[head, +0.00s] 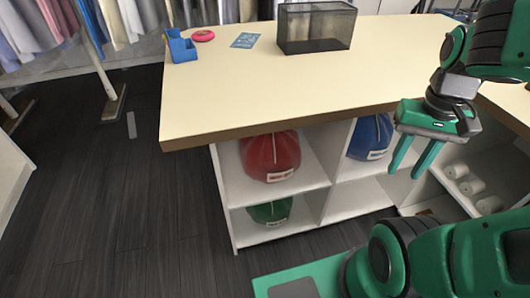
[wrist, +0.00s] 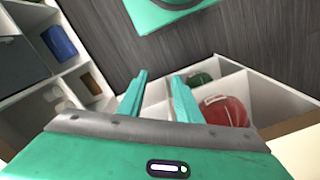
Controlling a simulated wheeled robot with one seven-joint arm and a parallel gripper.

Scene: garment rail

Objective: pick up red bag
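The red bag (head: 270,156) sits in the upper left compartment of the white shelf unit under the counter, with a pale label on its front. It also shows in the wrist view (wrist: 226,111), to the right of my fingers. My gripper (head: 411,172) hangs at the right in the head view, fingers pointing down and apart, with nothing between them. It is in front of the shelf, to the right of the red bag and not touching it. The wrist view also shows the two separated fingers (wrist: 158,95).
A blue bag (head: 371,137) is in the compartment right of the red one; a green bag (head: 270,212) is below. The countertop (head: 240,90) overhangs the shelves and holds a black mesh bin (head: 316,28) and a blue holder (head: 181,46). Dark floor at left is clear.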

